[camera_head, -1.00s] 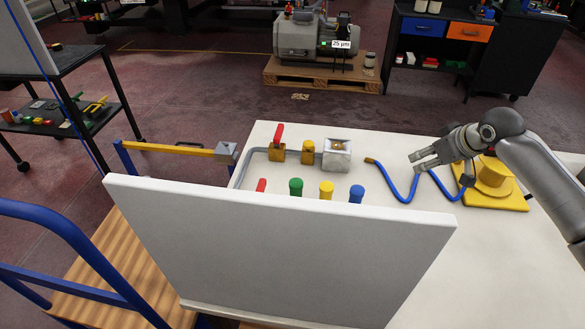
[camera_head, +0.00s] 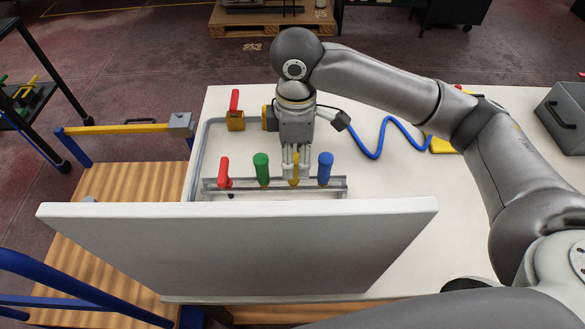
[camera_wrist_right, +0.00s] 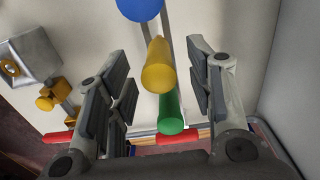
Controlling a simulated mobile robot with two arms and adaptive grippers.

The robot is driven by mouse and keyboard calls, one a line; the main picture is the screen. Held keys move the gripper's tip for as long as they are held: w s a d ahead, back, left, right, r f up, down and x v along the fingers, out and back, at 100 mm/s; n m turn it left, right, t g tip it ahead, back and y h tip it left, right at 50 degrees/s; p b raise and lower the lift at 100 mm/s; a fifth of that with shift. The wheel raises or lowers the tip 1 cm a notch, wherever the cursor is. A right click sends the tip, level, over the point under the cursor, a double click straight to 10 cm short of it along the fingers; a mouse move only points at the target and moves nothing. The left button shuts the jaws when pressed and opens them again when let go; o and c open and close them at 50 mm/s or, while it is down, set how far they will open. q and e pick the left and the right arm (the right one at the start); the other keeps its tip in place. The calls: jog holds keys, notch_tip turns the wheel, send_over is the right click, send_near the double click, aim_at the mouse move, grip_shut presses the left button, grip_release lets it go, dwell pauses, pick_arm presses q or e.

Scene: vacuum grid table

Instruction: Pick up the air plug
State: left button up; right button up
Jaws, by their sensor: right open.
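Red (camera_head: 223,173), green (camera_head: 262,170), yellow (camera_head: 295,176) and blue (camera_head: 325,168) plugs stand upright in a row in a metal rack (camera_head: 222,191) behind the white panel. No label shows which is the air plug. My right gripper (camera_head: 296,160) is above the rack, pointing down, with its fingers around the yellow plug. In the right wrist view the open fingers (camera_wrist_right: 158,58) stand on both sides of the yellow plug (camera_wrist_right: 158,70), with gaps to it. The green plug (camera_wrist_right: 171,112) and blue plug (camera_wrist_right: 140,8) also show there. My left gripper is out of view.
The white panel (camera_head: 240,250) stands close in front of the rack. A grey pipe with a red-handled valve (camera_head: 235,115) lies behind it. A blue hose (camera_head: 385,135) lies right of the gripper. A grey case (camera_head: 562,120) is at the far right.

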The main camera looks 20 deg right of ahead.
aim_at(293, 183)
notch_tip(293, 183, down, 4)
jog(key=shift+w+a+f+p, duration=0.1)
jog(key=shift+f+p, duration=0.1)
jog(key=shift+p, duration=0.2)
jog(key=shift+f, duration=0.3)
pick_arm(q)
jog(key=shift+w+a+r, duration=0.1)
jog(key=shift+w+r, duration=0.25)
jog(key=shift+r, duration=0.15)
pick_arm(e)
grip_shut()
